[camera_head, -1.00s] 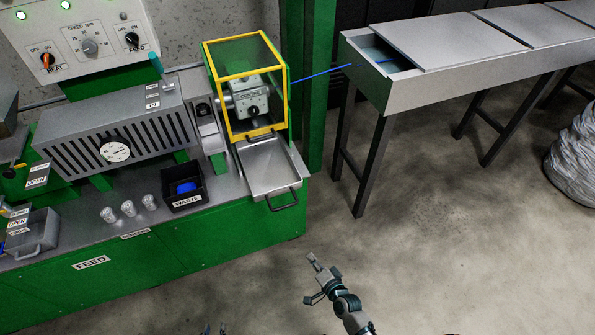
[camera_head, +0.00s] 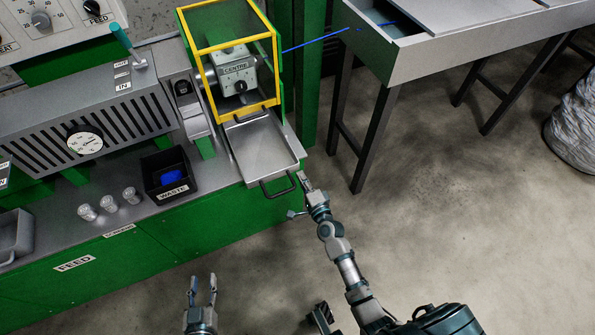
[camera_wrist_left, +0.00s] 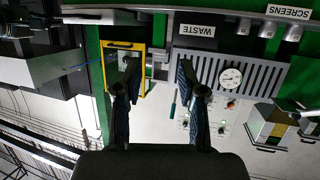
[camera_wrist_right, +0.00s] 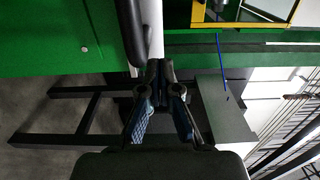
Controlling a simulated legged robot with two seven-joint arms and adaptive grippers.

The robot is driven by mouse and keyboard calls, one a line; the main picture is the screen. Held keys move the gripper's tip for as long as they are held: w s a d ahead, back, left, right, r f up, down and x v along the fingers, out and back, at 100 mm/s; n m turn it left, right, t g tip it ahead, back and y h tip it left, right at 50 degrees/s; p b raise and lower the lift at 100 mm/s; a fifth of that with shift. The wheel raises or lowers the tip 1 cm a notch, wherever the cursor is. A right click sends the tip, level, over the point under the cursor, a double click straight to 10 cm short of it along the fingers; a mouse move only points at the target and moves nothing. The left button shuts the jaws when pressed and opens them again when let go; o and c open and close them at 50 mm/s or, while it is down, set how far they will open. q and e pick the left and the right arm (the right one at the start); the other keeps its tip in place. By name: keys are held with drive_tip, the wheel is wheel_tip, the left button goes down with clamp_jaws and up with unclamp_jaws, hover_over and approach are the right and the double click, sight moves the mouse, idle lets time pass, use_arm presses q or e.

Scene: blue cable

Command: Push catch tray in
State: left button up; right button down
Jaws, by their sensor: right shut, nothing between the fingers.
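The catch tray (camera_head: 264,146) is a shallow metal tray with a dark loop handle (camera_head: 278,187) at its front. It sticks out from under the yellow-framed guard (camera_head: 236,62) of the green machine. My right gripper (camera_head: 303,178) is shut and empty, with its tip close to the right end of the handle. In the right wrist view the fingertips (camera_wrist_right: 161,66) meet just below a dark bar that looks like the handle (camera_wrist_right: 131,30); I cannot tell whether they touch. My left gripper (camera_head: 204,281) is open and empty, low in front of the bench. The left wrist view shows its fingers (camera_wrist_left: 153,75) spread.
The floor in front is clear.

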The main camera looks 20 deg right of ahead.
drive_tip(key=shift+w+a+f, duration=0.1)
drive_tip(key=shift+w+a, duration=0.05)
drive_tip(key=shift+w, duration=0.9)
use_arm(q)
drive_tip(key=shift+w+r+t+h, duration=0.3)
drive_tip(key=shift+r+t, duration=0.4)
drive_tip(key=shift+r, duration=0.05)
use_arm(e)
drive_tip(key=shift+w+a, duration=0.15)
drive_tip(key=shift+w, duration=0.2)
use_arm(q)
drive_tip(key=shift+w, duration=0.1)
